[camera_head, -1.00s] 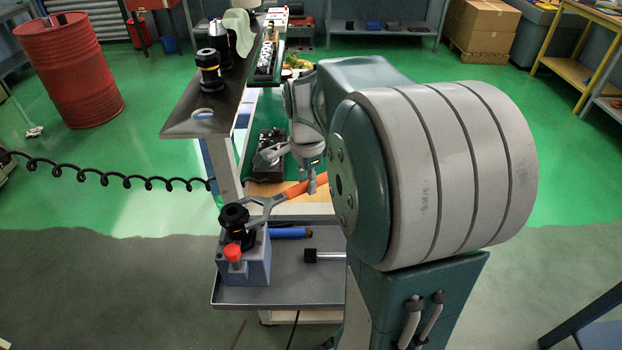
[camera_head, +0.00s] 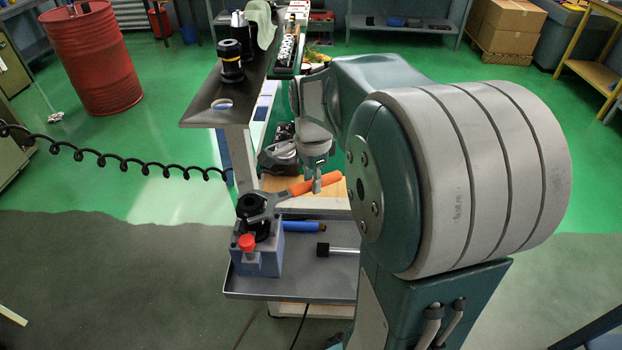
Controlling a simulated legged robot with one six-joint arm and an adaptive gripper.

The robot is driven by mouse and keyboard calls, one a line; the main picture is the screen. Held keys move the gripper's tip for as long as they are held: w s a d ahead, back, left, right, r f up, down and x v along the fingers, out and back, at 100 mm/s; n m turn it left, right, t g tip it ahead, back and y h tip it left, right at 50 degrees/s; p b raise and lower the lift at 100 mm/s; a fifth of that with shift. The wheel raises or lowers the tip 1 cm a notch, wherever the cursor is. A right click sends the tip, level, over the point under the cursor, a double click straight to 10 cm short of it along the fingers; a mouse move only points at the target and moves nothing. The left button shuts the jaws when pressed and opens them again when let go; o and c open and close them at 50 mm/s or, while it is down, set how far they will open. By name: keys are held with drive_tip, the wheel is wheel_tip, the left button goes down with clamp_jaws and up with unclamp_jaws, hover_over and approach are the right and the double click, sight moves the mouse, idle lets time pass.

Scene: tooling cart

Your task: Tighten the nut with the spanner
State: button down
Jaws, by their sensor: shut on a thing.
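The spanner (camera_head: 268,203) has a grey open jaw and an orange handle. My gripper (camera_head: 317,185) is shut on the orange handle, to the right of the jaw. The jaw is at the black nut (camera_head: 249,203) on top of the blue-grey fixture block (camera_head: 258,262). It appears to overlap the nut's side, but I cannot tell from this angle how fully it seats around it. A red knob (camera_head: 246,242) is on the block's front.
The block stands on a grey tray (camera_head: 290,287) with a blue-handled tool (camera_head: 303,226) and a black-headed tool (camera_head: 338,250). A dark upper shelf (camera_head: 212,113) with black tool holders (camera_head: 231,62) stands behind. A coiled black hose (camera_head: 120,158) hangs at left.

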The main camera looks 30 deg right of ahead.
drive_tip(key=shift+w+r+n, duration=0.1)
drive_tip(key=shift+w+n, duration=0.5)
drive_tip(key=shift+w, duration=0.25)
drive_tip(key=shift+w+n, duration=0.7)
drive_tip(key=shift+w+a, duration=0.1)
drive_tip(key=shift+w, duration=0.05)
drive_tip(key=shift+w+a+n, duration=0.1)
drive_tip(key=shift+w+n, duration=0.5)
drive_tip(key=shift+w, duration=0.05)
drive_tip(key=shift+s, duration=0.15)
drive_tip(key=shift+s+m, duration=0.6)
drive_tip(key=shift+s, duration=0.1)
